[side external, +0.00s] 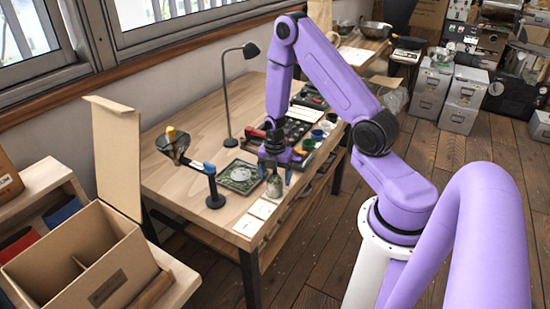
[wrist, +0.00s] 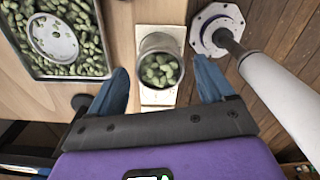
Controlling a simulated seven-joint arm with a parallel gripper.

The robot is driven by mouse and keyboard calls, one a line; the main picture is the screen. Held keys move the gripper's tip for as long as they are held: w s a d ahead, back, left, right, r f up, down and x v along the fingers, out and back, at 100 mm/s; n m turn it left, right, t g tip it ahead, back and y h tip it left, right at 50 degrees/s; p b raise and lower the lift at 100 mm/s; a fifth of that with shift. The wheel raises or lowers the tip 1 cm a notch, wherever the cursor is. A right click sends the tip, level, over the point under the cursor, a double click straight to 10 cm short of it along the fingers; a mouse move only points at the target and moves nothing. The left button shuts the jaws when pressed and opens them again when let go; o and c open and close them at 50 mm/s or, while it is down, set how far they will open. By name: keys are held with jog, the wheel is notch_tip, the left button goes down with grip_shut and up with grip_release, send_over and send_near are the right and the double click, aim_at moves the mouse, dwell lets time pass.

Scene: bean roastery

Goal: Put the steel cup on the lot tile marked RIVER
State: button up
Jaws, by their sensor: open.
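The steel cup (wrist: 160,48), filled with green beans, stands upright in the wrist view. It also shows below my gripper in the side view (side external: 274,187). My gripper (wrist: 160,70) is open, with one blue finger on each side of the cup and visible gaps between. In the side view my gripper (side external: 277,166) is low over the table, at the cup. Pale lot tiles (side external: 262,209) lie in a row near the table's front edge. A pale tile (wrist: 158,99) shows under or beside the cup. I cannot read any tile's marking, so I cannot tell which is RIVER.
A pale post with a flanged base (wrist: 210,42) stands close on the right. A black stand (side external: 215,200), a lamp (side external: 228,141) and several small cups stand on the table.

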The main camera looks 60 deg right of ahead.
notch_tip(320, 180, up, 9)
jog(key=s+a+r+m, duration=0.2)
jog(key=s+a+r, duration=0.15)
jog(key=a, duration=0.45)
jog(key=s+a+r+m, duration=0.25)
jog(key=a+r, duration=0.25)
jog(key=a, duration=0.3)
jog(key=s+a+r+m, duration=0.1)
jog(key=s+a+r, duration=0.1)
jog(key=s, duration=0.6)
jog(key=s+a+r+m, duration=0.2)
jog(key=s+r, duration=0.3)
jog(key=s, duration=0.3)
jog(key=shift+s+a, duration=0.25)
jog(key=shift+a, duration=0.15)
